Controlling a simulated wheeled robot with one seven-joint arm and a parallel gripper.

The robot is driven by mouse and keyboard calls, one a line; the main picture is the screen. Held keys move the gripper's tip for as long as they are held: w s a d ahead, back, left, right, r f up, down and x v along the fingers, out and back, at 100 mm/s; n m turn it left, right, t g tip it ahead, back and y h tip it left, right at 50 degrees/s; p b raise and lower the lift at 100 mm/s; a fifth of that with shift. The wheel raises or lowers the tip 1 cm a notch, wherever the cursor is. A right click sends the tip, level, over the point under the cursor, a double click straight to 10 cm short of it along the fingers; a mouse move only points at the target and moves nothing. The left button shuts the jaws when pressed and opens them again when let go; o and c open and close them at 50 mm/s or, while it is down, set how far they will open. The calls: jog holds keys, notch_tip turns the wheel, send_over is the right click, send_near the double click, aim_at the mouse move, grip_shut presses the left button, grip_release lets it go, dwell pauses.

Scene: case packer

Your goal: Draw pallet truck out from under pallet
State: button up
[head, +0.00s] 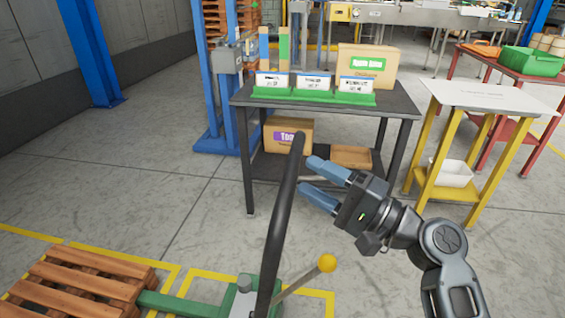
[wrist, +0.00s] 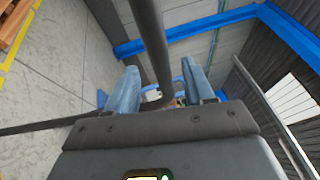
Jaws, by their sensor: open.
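The green pallet truck (head: 243,300) stands at the bottom of the head view, its fork running left to the wooden pallet (head: 82,284). Its black handle (head: 279,225) rises steeply, and a lever with a yellow knob (head: 327,263) sticks out to the right. My gripper (head: 310,178) is open, its blue fingers pointing left towards the upper part of the handle. In the wrist view the black handle (wrist: 152,45) passes between or in front of the open fingers (wrist: 155,88); I cannot tell whether it lies within them. The truck's fork ends are hidden at the pallet.
A dark table (head: 400,103) with boxes and green card holders stands behind the handle. A yellow-legged table (head: 480,97) stands to the right, with a red table (head: 510,67) beyond. Yellow floor lines (head: 190,282) surround the pallet. Open floor (head: 150,190) lies at the left.

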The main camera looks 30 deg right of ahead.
jog(key=p+x, duration=0.1)
jog(key=x, duration=0.6)
jog(key=shift+w+f, duration=0.1)
jog(key=shift+c, duration=0.5)
grip_shut()
